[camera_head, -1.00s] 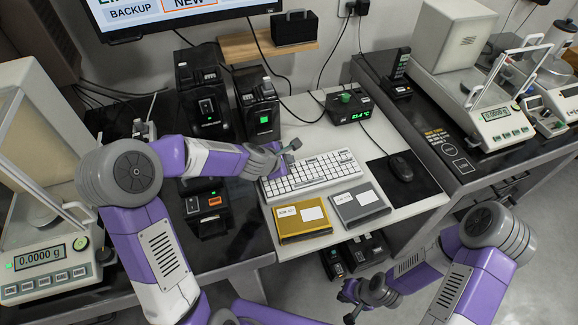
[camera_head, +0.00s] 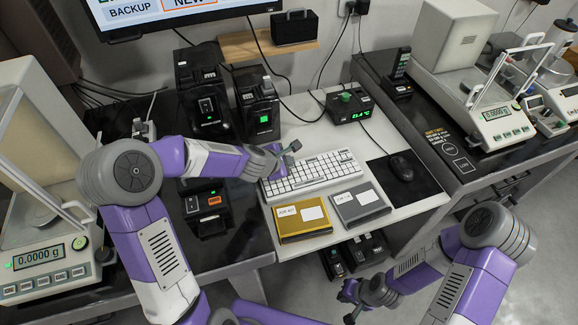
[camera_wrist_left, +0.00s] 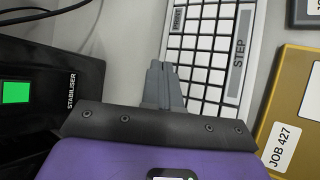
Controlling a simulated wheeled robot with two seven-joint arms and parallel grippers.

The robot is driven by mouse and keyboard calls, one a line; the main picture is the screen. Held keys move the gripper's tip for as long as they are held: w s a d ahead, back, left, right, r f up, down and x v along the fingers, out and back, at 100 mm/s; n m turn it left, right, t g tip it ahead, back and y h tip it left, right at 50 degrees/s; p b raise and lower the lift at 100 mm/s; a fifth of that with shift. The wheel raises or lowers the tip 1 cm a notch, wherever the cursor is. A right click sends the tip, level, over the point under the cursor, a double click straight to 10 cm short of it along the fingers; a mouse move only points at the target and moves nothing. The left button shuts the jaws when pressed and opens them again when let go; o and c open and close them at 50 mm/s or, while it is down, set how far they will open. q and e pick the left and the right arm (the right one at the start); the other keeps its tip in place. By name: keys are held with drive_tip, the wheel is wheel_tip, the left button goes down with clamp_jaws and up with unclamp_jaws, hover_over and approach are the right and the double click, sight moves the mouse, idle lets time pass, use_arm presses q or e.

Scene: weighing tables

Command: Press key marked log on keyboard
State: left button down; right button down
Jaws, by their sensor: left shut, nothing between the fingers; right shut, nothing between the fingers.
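The white keyboard (camera_head: 318,172) lies on the light middle table. My left gripper (camera_head: 291,153) is shut and empty at the keyboard's left end. In the left wrist view its closed fingertips (camera_wrist_left: 160,70) are over or beside the near edge of the keyboard (camera_wrist_left: 208,50); I cannot tell whether they touch it. A long key marked STEP (camera_wrist_left: 238,55) and a key marked PRINT show there. I cannot read a key marked log in either view. My right gripper (camera_head: 350,300) is shut and empty, low in front of the table.
A gold box (camera_head: 302,232) and a grey box (camera_head: 368,214) lie in front of the keyboard. A mouse (camera_head: 401,168) is on a dark mat to the right. A display unit (camera_head: 348,106) stands behind. The black stabiliser (camera_wrist_left: 30,95) is left of my left gripper.

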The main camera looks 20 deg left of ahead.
use_arm(q)
drive_tip(key=shift+f, duration=0.35)
idle(0.7)
drive_tip(key=shift+r, duration=0.1)
drive_tip(key=shift+r+p, duration=0.7)
drive_tip(key=shift+r, duration=0.1)
drive_tip(key=shift+r+p, duration=2.25)
drive_tip(key=shift+r, duration=0.15)
